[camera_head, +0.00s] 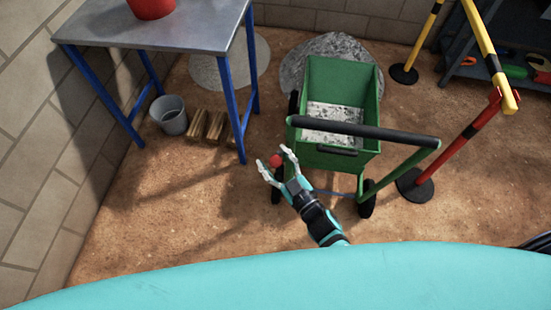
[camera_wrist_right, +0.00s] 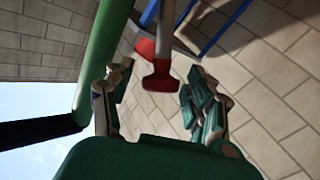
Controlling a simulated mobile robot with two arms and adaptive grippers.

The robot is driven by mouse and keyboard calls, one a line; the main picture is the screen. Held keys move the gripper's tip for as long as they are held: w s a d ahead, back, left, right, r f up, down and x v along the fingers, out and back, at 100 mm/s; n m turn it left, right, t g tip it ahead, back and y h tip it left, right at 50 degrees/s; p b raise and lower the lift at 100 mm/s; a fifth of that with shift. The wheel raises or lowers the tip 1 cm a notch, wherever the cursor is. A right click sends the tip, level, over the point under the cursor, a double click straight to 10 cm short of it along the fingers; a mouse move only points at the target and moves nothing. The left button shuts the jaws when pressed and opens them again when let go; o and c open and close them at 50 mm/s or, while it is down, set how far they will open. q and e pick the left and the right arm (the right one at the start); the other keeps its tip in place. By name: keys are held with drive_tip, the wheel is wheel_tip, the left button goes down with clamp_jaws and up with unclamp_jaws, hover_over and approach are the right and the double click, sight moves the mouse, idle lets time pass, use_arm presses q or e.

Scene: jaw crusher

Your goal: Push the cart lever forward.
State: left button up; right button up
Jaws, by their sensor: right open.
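The green cart (camera_head: 345,85) stands on the dirt floor, its black push handle (camera_head: 365,130) toward me. The cart lever shows as a red knob (camera_head: 275,160) at the cart's left side. In the right wrist view the lever has a red end (camera_wrist_right: 160,78) on a grey shaft. My right gripper (camera_head: 273,157) is open, with its fingers on either side of the red knob. In the wrist view its fingers (camera_wrist_right: 155,88) are spread and the red end lies between them; I cannot tell whether they touch. My left gripper is not in view.
A blue-legged metal table (camera_head: 165,28) with a red container (camera_head: 151,6) stands at the left. A grey bucket (camera_head: 169,115) and wooden blocks (camera_head: 207,126) are on the floor below it. A red barrier post (camera_head: 460,142) stands right of the cart. Floor left of my right gripper is clear.

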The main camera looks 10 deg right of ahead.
clamp_jaws()
idle(0.3)
idle(0.6)
